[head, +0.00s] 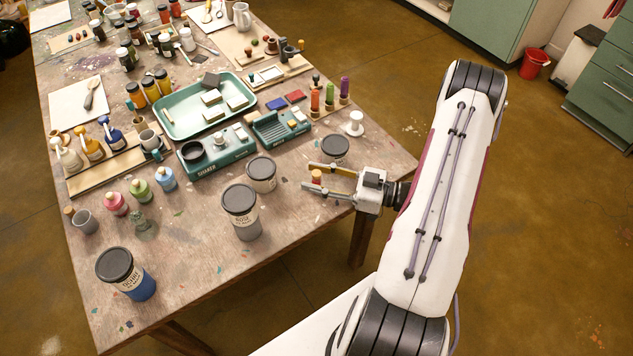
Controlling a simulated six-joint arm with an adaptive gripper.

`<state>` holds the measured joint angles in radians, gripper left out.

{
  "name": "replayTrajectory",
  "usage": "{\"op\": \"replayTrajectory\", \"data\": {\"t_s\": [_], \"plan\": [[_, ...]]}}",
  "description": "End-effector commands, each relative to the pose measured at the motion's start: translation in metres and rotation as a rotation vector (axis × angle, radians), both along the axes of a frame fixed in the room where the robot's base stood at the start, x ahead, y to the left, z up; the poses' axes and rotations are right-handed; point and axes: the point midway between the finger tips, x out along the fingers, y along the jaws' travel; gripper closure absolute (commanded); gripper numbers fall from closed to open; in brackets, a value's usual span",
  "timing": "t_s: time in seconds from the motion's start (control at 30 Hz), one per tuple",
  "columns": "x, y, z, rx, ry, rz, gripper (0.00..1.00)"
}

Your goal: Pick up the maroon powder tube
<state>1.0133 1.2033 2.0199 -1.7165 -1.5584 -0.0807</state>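A small upright piece with a tan top and a reddish-orange body (317,177) stands at the table's right side. It may be the powder tube, but its maroon colour is not clear at this size. My gripper (311,175) reaches in from the right, low over the table. Its two fingers are spread, one on the far side and one on the near side of this piece. I cannot tell whether either finger touches it. The lower part of the piece is partly hidden by the near finger.
Dark-lidded jars stand close by: one behind my gripper (334,149), others to its left (261,174) and (241,212). A white spool-like piece (355,124) and a rack with orange, green and purple tubes (330,97) are farther back. The front right table corner is clear.

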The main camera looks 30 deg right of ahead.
Motion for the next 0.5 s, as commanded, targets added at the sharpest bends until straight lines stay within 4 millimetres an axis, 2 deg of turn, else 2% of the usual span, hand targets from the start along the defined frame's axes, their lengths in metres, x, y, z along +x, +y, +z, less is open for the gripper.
{"op": "replayTrajectory", "data": {"t_s": [0.43,0.47,0.5], "plan": [[-0.0001,0.0,0.0,0.0,0.0,0.0,0.64],[-0.0001,0.0,0.0,0.0,0.0,0.0,0.69],[-0.0001,0.0,0.0,0.0,0.0,0.0,0.8]]}}
